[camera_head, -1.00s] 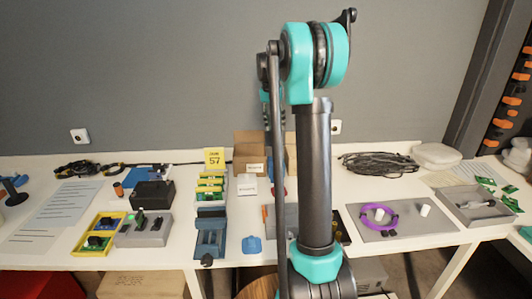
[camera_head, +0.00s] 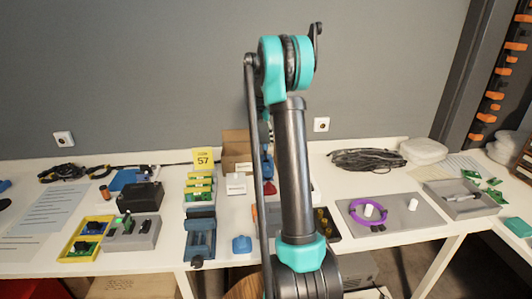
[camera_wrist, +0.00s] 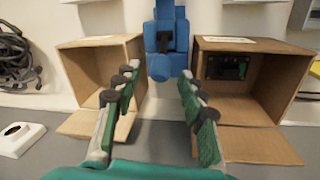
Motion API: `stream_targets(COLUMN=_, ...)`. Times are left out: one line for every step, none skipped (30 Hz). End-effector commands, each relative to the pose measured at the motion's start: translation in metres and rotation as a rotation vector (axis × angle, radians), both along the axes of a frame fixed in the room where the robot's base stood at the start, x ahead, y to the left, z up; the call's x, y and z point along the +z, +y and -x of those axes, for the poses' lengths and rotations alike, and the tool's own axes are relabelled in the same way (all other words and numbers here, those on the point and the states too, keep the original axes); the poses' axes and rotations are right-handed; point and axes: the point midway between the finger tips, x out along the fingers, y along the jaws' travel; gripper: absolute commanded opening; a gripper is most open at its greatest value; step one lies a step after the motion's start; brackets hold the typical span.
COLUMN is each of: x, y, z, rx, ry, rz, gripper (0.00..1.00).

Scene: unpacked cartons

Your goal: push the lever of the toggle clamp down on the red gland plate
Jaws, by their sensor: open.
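In the wrist view my gripper (camera_wrist: 158,112) is open, with nothing between its fingertips. A blue blocky thing (camera_wrist: 164,32) with a dark part stands beyond the fingers, between two cardboard cartons. I cannot tell whether it is part of the toggle clamp, and no lever is clear. In the head view a small red piece (camera_head: 268,169) shows beside my arm, next to the carton. It may be the red gland plate, but my arm hides much of it. My gripper is hidden behind my arm in the head view.
Open cartons flank the blue thing on the left (camera_wrist: 84,84) and right (camera_wrist: 238,88) in the wrist view. A wall socket (camera_wrist: 20,138) is at its lower left. On the table are a blue vise (camera_head: 200,238), a grey mat (camera_head: 385,215) and black cable coils (camera_head: 367,160).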

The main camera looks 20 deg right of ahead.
Motion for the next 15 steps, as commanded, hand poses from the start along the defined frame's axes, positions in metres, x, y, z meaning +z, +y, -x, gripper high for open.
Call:
stream_targets(x=-0.010, y=-0.002, z=0.000, rx=-0.001, ry=0.000, rz=0.000, gripper=0.41)
stream_targets(x=-0.015, y=-0.002, z=0.001, rx=-0.001, ry=0.000, rz=0.000, gripper=0.41)
stream_targets(x=-0.022, y=-0.003, z=0.001, rx=-0.001, ry=0.000, rz=0.000, gripper=0.41)
stream_targets(x=-0.026, y=-0.004, z=0.002, rx=-0.001, ry=0.000, rz=0.000, gripper=0.41)
stream_targets(x=-0.031, y=-0.005, z=0.002, rx=-0.001, ry=0.000, rz=0.000, gripper=0.41)
stream_targets(x=-0.036, y=-0.005, z=0.002, rx=-0.001, ry=0.000, rz=0.000, gripper=0.41)
stream_targets(x=-0.039, y=-0.006, z=0.002, rx=-0.001, ry=0.000, rz=0.000, gripper=0.41)
stream_targets(x=-0.042, y=-0.006, z=0.003, rx=-0.001, ry=0.000, rz=0.000, gripper=0.41)
stream_targets(x=-0.046, y=-0.007, z=0.003, rx=-0.001, ry=0.000, rz=0.000, gripper=0.41)
stream_targets(x=-0.048, y=-0.007, z=0.003, rx=0.000, ry=0.000, rz=0.000, gripper=0.41)
stream_targets(x=-0.050, y=-0.007, z=0.003, rx=0.000, ry=0.000, rz=0.000, gripper=0.41)
stream_targets(x=-0.052, y=-0.008, z=0.004, rx=0.000, ry=0.000, rz=0.000, gripper=0.41)
stream_targets(x=-0.053, y=-0.008, z=0.004, rx=0.000, ry=0.000, rz=0.000, gripper=0.41)
stream_targets(x=-0.053, y=-0.008, z=0.004, rx=0.000, ry=0.000, rz=0.000, gripper=0.41)
stream_targets(x=-0.054, y=-0.008, z=0.004, rx=0.000, ry=0.000, rz=0.000, gripper=0.41)
